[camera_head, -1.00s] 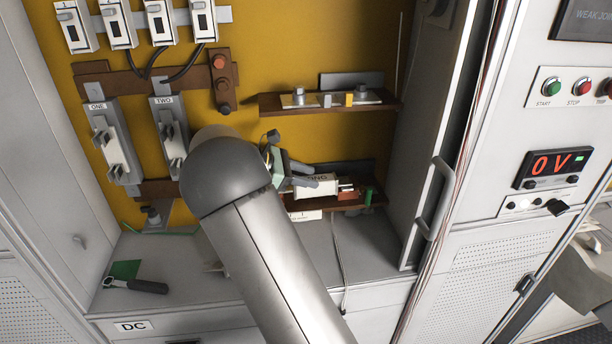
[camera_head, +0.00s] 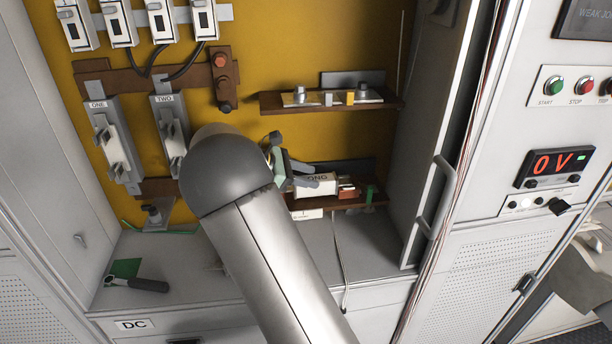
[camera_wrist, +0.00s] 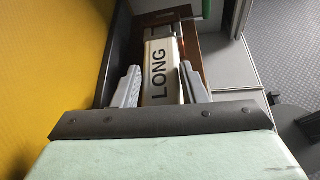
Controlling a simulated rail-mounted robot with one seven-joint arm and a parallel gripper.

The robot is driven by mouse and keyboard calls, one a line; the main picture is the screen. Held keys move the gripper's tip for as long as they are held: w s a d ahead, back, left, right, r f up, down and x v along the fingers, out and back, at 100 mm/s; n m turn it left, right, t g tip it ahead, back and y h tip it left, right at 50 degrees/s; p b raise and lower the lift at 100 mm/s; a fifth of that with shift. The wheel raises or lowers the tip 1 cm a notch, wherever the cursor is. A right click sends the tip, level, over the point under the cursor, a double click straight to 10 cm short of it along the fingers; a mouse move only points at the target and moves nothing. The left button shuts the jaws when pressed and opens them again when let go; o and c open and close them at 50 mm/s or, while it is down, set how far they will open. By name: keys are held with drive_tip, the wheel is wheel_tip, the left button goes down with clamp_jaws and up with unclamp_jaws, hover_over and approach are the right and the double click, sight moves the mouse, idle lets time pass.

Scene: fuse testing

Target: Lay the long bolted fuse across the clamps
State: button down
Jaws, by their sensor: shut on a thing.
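The long bolted fuse is a pale block marked LONG (camera_wrist: 160,68). In the head view it shows as a white block (camera_head: 322,184) at the lower brown shelf (camera_head: 335,201). My gripper (camera_wrist: 160,86) is shut on it, with one grey finger on each side of the label. In the head view my gripper (camera_head: 310,175) is partly hidden by my arm. I cannot tell whether the fuse touches the shelf. The upper brown shelf (camera_head: 330,106) carries metal bolted blocks, one at left (camera_head: 300,97) and one at right (camera_head: 364,94), which look like clamps.
Fuse holders marked ONE (camera_head: 108,140) and TWO (camera_head: 168,125) stand on the yellow panel at left. The cabinet's right side wall and its door handle (camera_head: 436,195) bound the space. A black-handled tool (camera_head: 148,285) lies on the grey floor. A red block (camera_head: 347,192) and green post (camera_head: 369,193) stand right of the fuse.

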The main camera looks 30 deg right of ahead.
idle(0.4)
drive_tip(key=shift+c, duration=1.5)
unclamp_jaws()
drive_tip(key=shift+r, duration=0.1)
